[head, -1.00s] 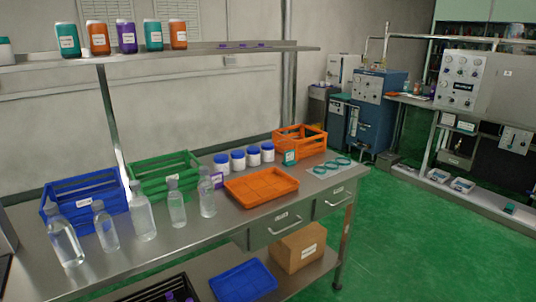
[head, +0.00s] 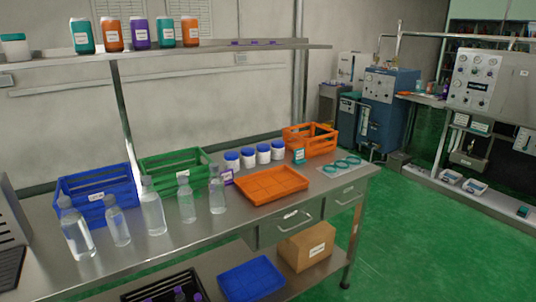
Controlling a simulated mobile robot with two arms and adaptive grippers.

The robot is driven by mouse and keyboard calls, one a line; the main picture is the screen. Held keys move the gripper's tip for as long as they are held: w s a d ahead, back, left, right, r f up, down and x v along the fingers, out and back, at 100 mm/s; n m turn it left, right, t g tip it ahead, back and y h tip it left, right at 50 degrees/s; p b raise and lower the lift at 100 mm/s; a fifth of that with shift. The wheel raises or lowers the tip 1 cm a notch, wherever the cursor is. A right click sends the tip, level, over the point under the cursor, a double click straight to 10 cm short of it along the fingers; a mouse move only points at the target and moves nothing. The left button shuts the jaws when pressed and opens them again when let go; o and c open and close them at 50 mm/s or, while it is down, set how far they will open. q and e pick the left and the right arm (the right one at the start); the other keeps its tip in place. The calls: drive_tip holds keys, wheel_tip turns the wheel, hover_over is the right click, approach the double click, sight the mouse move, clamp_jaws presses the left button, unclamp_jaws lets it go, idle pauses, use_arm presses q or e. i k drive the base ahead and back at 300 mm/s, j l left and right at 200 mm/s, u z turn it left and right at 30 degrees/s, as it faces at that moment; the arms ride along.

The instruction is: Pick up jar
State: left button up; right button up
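Several white jars with blue lids stand in a row at the back of the steel workbench; the leftmost jar (head: 232,162) and the rightmost jar (head: 278,151) are both upright. On the shelf above, a white jar with a teal lid (head: 16,47) stands at the far left. Several coloured, labelled containers stand beside it, such as a teal one (head: 82,37) and a purple one (head: 139,33). Neither of my grippers is in view.
Several clear bottles (head: 153,212) line the bench front. Blue (head: 95,205), green (head: 170,175) and orange (head: 310,142) crates stand behind. An orange tray (head: 270,187) lies before the jars. Lower shelf holds a blue tray (head: 250,280) and cardboard box (head: 307,245). Green floor is clear at right.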

sight(232, 159)
drive_tip(key=i+l+u, duration=0.25)
drive_tip(key=i+l, duration=0.2)
drive_tip(key=i+l+u, duration=0.25)
drive_tip(key=i+l, duration=0.2)
drive_tip(key=l, duration=0.15)
